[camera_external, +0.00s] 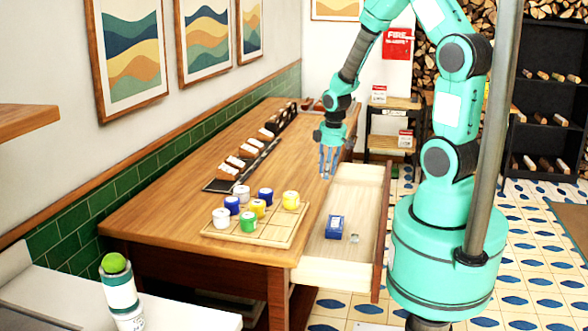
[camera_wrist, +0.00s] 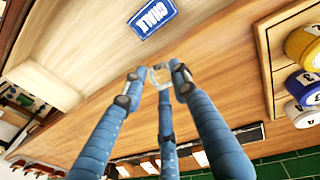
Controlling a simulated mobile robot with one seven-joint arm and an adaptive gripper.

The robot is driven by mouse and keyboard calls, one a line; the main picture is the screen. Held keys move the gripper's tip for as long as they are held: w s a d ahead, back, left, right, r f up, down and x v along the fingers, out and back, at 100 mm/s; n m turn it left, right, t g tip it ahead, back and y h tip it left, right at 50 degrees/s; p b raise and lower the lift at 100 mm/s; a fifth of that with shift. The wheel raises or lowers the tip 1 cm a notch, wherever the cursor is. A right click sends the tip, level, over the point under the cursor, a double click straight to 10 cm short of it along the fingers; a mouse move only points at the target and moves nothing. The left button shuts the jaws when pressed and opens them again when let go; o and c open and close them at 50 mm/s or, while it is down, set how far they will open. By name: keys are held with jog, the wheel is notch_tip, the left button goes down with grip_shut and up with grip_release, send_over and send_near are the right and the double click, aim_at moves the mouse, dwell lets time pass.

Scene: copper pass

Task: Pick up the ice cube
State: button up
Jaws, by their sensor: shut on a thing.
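My gripper (camera_external: 328,172) has blue fingers and points down over the right edge of the wooden table, beside the open drawer. In the wrist view, its fingertips (camera_wrist: 157,80) are closed around a small clear ice cube (camera_wrist: 159,74). The cube is partly hidden by the fingers and is held above the wood. I cannot make out the held cube in the external view.
The open drawer (camera_external: 372,195) holds a blue chalk box (camera_external: 334,227), also in the wrist view (camera_wrist: 152,17), and a small pale thing (camera_external: 354,238), too small to identify. A wooden board (camera_external: 275,238) with several coloured pots and a dark rack (camera_external: 220,184) stand on the table (camera_external: 165,210).

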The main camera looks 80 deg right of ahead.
jog(key=shift+s+a+r, duration=0.1)
jog(key=shift+s+a, duration=0.5)
jog(key=shift+s, duration=0.2)
